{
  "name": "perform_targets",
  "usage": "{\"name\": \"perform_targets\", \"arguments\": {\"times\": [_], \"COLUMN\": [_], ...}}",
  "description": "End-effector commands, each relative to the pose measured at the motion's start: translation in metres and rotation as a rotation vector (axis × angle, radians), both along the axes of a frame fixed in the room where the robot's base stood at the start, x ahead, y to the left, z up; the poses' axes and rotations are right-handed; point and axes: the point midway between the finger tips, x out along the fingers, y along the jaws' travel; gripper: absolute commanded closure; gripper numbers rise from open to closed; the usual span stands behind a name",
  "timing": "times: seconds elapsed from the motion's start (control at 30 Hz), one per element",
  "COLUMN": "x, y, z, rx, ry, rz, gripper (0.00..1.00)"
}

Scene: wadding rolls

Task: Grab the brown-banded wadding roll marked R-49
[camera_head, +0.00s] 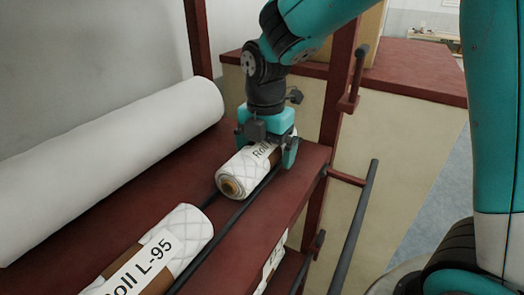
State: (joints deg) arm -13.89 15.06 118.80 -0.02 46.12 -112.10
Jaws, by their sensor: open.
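A white quilted wadding roll (236,176) with a brown band lies near the far right end of the dark red shelf (165,187). Its label begins with "Roll"; the gripper hides the rest, so I cannot read its number. My gripper (267,148) is open and low over this roll, pointing down. One finger is on the roll's far left side and the other on its near right side. I cannot tell whether the fingers touch it. A second brown-banded roll marked L-95 (185,236) lies nearer on the same shelf, apart from the gripper.
A large plain white roll (105,140) lies along the back of the shelf, left of the gripper. A dark rail (225,228) runs along the shelf's front. A red upright post (338,85) stands just right of the gripper. Another labelled roll (271,262) shows partly below.

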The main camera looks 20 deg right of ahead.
Motion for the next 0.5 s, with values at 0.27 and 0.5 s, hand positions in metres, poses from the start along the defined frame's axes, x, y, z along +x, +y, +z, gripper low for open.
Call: {"name": "perform_targets", "arguments": {"times": [0.27, 0.5], "x": [0.0001, 0.0001], "y": [-0.0001, -0.0002], "z": [0.0001, 0.0006], "rx": [0.000, 0.000], "ry": [0.000, 0.000], "rz": [0.000, 0.000], "gripper": [0.51, 0.53]}}
